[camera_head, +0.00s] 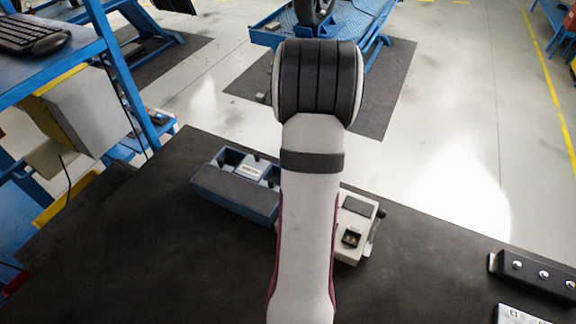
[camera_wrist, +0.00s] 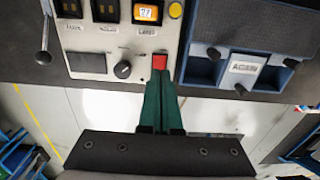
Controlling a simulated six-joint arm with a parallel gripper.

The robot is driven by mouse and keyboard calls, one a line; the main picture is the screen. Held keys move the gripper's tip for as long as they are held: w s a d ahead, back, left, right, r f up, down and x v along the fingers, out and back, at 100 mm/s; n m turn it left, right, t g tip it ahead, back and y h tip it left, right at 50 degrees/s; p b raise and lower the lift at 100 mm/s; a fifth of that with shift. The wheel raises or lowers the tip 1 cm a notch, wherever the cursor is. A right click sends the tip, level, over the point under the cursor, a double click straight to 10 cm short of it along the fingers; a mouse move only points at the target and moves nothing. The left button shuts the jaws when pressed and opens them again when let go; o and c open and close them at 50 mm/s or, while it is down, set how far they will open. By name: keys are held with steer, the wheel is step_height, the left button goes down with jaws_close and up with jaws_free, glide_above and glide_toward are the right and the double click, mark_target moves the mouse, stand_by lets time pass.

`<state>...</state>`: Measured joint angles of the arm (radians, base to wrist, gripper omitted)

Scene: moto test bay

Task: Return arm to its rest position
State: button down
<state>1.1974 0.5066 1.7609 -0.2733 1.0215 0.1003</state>
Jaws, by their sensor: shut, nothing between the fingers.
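My gripper (camera_wrist: 160,78) shows in the wrist view with its two green fingers shut and nothing between them. Its tips lie over the lower edge of a beige control panel (camera_wrist: 95,62), right by a red square part (camera_wrist: 160,62). I cannot tell whether the tips touch it. In the head view my arm (camera_head: 310,200) rises up the middle of the picture, and my gripper is hidden there. The arm covers part of the beige control box (camera_head: 352,225) on the black bench.
A blue holder (camera_head: 235,195) with a dark pad sits beside the beige box on the black bench (camera_head: 130,250). A lever (camera_wrist: 44,40) stands at the panel's left in the wrist view. A black strip with knobs (camera_head: 535,275) lies at right. Bare bench shows at left.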

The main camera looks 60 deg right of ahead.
steer(key=w+a+r+n, duration=0.2)
steer(key=w+a+r, duration=0.15)
steer(key=a, duration=0.25)
steer(key=w+a+r+n, duration=0.1)
steer(key=w+a+r, duration=0.1)
steer(key=w+a, duration=0.3)
steer(key=s+a+r+n+y, duration=0.1)
steer(key=a+r+n, duration=0.1)
steer(key=a, duration=0.7)
steer(key=a+r+n, duration=0.2)
steer(key=a+n, duration=0.1)
steer(key=a, duration=0.6)
steer(key=s+a+n, duration=0.4)
steer(key=s+a, duration=0.5)
steer(key=a, duration=0.3)
steer(key=shift+s+a+f+y, duration=0.15)
steer(key=shift+s+y, duration=0.1)
steer(key=shift+y, duration=0.15)
